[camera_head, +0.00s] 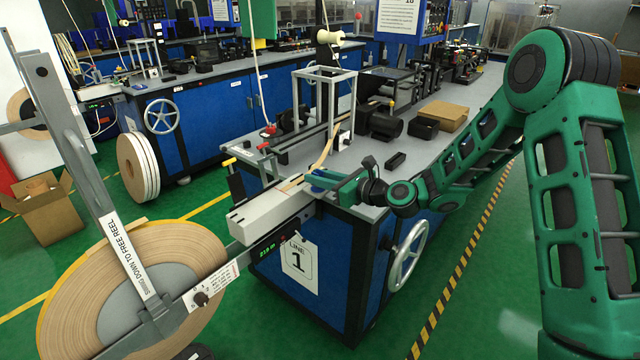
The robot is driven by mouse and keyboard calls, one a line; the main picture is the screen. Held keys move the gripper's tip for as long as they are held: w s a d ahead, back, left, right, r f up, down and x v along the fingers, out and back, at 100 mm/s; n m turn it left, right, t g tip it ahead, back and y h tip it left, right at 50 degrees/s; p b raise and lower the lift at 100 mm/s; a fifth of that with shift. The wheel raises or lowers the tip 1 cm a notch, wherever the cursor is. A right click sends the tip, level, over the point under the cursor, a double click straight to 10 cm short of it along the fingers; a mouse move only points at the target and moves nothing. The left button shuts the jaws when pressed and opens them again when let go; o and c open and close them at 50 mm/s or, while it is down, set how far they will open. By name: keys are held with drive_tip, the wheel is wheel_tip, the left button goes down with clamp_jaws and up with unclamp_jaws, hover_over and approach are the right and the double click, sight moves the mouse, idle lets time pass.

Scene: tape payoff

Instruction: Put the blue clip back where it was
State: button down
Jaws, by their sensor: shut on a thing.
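My gripper (318,182) is at the near left corner of the line 1 bench, at the right end of the white guide block. It points left and is shut on a small blue piece, which looks like the blue clip (316,188). Most of the clip is hidden by the fingers. The tan tape (291,184) lies at the block's far end, just left of the gripper. I cannot tell whether the clip touches the tape or the block.
The white block (268,216) sticks out from the bench (420,155) toward the large tape reel (205,245). A grey swing arm (85,170) crosses the reel. A black box (395,160) and a cardboard box (441,115) stand on the bench. A handwheel (408,255) juts from its side.

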drive_tip(key=shift+f, duration=0.8)
drive_tip(key=c, duration=1.6)
unclamp_jaws()
drive_tip(key=v, duration=1.2)
